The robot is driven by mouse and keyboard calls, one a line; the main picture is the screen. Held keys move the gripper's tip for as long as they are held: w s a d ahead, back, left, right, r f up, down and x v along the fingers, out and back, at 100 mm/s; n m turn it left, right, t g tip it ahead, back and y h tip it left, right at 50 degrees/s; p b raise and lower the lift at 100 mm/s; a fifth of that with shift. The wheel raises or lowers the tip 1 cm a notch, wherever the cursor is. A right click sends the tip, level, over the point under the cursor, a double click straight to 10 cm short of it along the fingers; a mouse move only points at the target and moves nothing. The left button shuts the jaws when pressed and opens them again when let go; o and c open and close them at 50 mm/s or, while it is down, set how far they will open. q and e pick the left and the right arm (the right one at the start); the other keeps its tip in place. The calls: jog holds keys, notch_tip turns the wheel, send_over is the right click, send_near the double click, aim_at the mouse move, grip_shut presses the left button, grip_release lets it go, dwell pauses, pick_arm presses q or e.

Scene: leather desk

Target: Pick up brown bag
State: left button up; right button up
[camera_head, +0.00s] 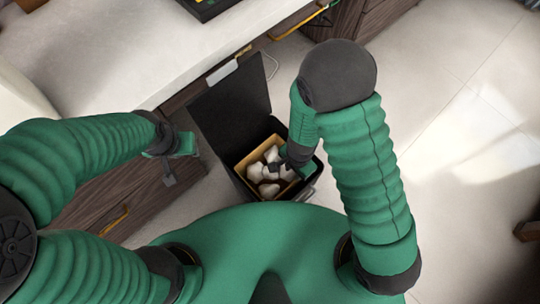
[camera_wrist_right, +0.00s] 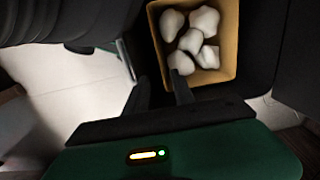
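The brown bag (camera_head: 255,153) is a tan, open-topped, box-shaped liner inside a black bin (camera_head: 238,117) with its lid raised. Several white crumpled lumps lie in it. In the right wrist view the bag (camera_wrist_right: 232,42) shows at the upper right. My right gripper (camera_head: 278,164) reaches down into the bin opening at the bag. In the right wrist view its two dark fingers (camera_wrist_right: 160,92) are apart, one over the bag's near left corner and one just outside it. Contact is unclear. My left gripper (camera_head: 168,175) hangs left of the bin; its finger gap cannot be made out.
A desk with a light top (camera_head: 110,50) and dark wooden drawers (camera_head: 125,195) stands behind and left of the bin. Yellow drawer handles (camera_head: 117,222) stick out. The pale tiled floor (camera_head: 460,110) to the right is largely clear.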

jog(key=f+b, duration=0.3)
jog(key=f, duration=0.2)
jog(key=f+b, duration=0.4)
jog(key=f, duration=0.2)
jog(key=shift+s+a, duration=0.15)
jog(key=shift+s, duration=0.05)
jog(key=shift+s+f+b, duration=0.1)
jog(key=shift+f+b, duration=0.25)
jog(key=shift+f, duration=0.2)
jog(key=f+b, duration=0.2)
jog(key=f, duration=0.1)
jog(key=f+b, duration=0.1)
jog(key=b, duration=0.1)
jog(key=shift+s+a+f, duration=0.2)
jog(key=shift+a+f, duration=0.05)
jog(key=shift+f, duration=0.15)
jog(key=shift+r, duration=0.2)
grip_shut()
